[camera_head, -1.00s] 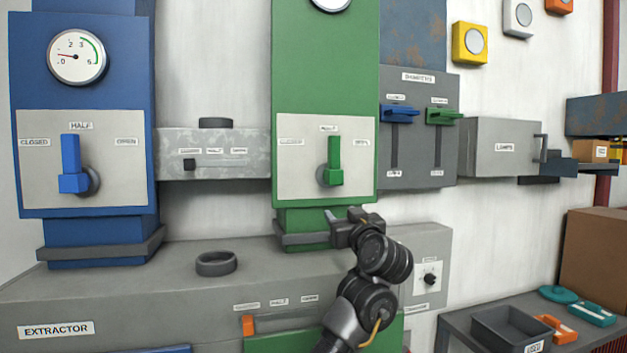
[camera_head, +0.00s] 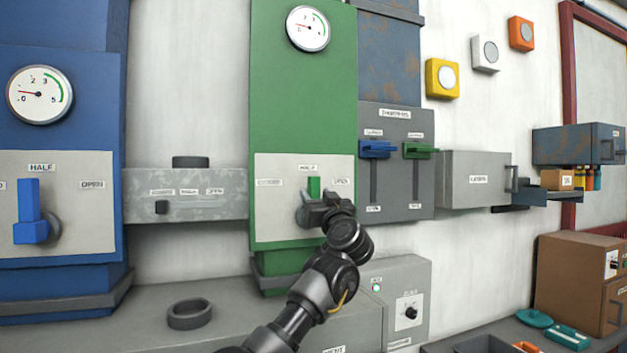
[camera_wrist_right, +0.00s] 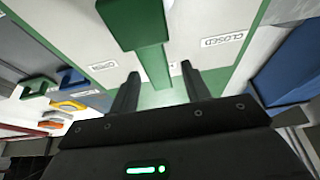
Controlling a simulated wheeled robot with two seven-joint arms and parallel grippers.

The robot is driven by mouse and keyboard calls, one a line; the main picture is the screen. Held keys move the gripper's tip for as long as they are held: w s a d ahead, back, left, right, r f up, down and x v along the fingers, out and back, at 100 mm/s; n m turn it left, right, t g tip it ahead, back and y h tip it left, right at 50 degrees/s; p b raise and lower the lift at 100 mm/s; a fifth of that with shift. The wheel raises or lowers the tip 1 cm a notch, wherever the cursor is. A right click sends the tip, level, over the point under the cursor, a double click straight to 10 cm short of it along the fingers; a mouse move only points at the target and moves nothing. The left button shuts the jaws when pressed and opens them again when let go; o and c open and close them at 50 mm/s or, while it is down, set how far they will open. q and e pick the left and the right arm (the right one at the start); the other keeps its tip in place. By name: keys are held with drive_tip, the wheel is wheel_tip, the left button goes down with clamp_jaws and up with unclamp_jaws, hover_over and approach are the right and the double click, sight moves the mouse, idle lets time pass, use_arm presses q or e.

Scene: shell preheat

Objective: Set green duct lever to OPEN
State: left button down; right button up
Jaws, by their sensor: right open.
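The green duct lever (camera_head: 314,186) stands upright on a pale plate (camera_head: 275,222) on the green duct. It points at the label at the top middle, with a label to its left and one to its right. My right gripper (camera_head: 317,203) is open at the lever and hides its lower part. In the right wrist view, the two fingertips (camera_wrist_right: 160,72) lie on either side of the green lever (camera_wrist_right: 143,25), with gaps showing. The wrist view reads OPEN on the left and CLOSED on the right. My left gripper is not in view.
A blue lever (camera_head: 29,212) on the blue duct stands at HALF on the left. A grey damper panel (camera_head: 396,200) with blue and green handles is right of the green plate. A grey box (camera_head: 473,180) sticks out further right. A black ring (camera_head: 189,314) lies on the ledge below.

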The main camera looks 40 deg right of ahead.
sight(316, 193)
drive_tip(key=x, duration=0.1)
drive_tip(key=p+x, duration=0.1)
drive_tip(key=shift+w+d+r, duration=0.1)
drive_tip(key=shift+d+r, duration=0.1)
drive_tip(key=shift+r, duration=0.15)
drive_tip(key=shift+w+d+p, duration=0.2)
drive_tip(key=shift+w+p, duration=0.15)
drive_tip(key=shift+w, duration=0.2)
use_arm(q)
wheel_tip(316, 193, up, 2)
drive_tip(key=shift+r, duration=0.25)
use_arm(e)
clamp_jaws()
